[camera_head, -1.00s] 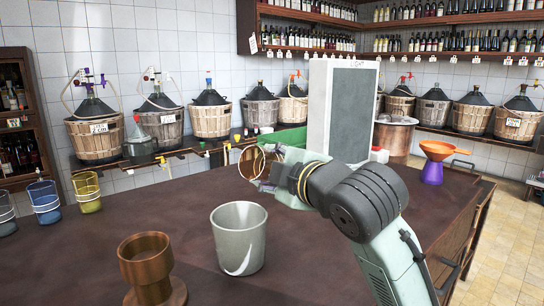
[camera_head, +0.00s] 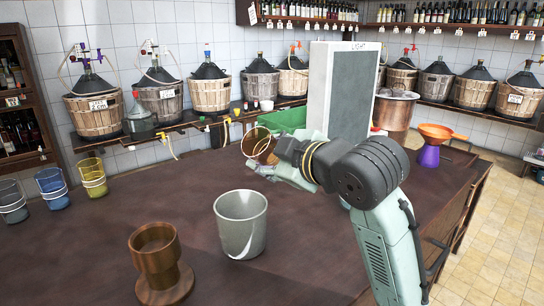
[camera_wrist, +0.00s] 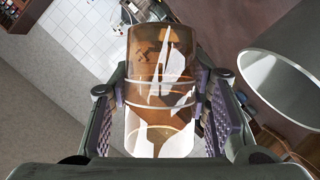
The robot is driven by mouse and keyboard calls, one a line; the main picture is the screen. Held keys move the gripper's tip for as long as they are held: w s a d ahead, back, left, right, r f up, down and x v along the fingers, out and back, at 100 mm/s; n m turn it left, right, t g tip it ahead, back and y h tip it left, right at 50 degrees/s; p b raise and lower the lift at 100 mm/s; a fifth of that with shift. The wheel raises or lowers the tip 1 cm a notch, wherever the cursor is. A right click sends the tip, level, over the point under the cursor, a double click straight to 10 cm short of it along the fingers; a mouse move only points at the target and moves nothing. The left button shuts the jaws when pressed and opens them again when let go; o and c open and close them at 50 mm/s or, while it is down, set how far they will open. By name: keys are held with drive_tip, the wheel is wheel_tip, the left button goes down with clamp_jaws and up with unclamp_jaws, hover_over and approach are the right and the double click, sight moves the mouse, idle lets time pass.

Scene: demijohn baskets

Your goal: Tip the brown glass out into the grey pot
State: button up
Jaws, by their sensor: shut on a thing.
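The brown glass (camera_head: 258,145) is a clear amber tumbler with pale rings, held above the table. My gripper (camera_head: 268,158) is shut on it. In the wrist view the brown glass (camera_wrist: 160,80) sits between the two finger pads of my gripper (camera_wrist: 165,105), and some light brown matter shows in it near the bottom of the picture. In the head view the glass is tilted. The grey pot (camera_head: 240,225) stands upright on the table below and a little left of the glass. Its rim (camera_wrist: 285,85) shows at the right of the wrist view.
A brown wooden stand (camera_head: 158,262) is left of the pot. Blue, grey and yellow glasses (camera_head: 93,178) stand at the table's left. A green bin (camera_head: 282,121), a tall slate-faced block (camera_head: 345,95) and an orange funnel on a purple base (camera_head: 431,145) are behind.

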drive_tip(key=r+m+p, duration=0.1)
drive_tip(key=p, duration=0.1)
drive_tip(key=shift+s+a+g+p, duration=0.1)
drive_tip(key=shift+a+g+p, duration=0.05)
drive_tip(key=shift+g+p, duration=0.15)
drive_tip(key=shift+s+a+m+y+p, duration=0.1)
drive_tip(key=shift+m+y+p, duration=0.2)
drive_tip(key=shift+p, duration=0.25)
drive_tip(key=shift+m+g+p, duration=0.3)
drive_tip(key=shift+g+p, duration=0.1)
drive_tip(key=shift+o, duration=0.2)
drive_tip(key=shift+s+a+f+m, duration=0.1)
drive_tip(key=shift+s+f+m, duration=0.05)
drive_tip(key=shift+f+m, duration=0.2)
drive_tip(key=shift+c, duration=0.2)
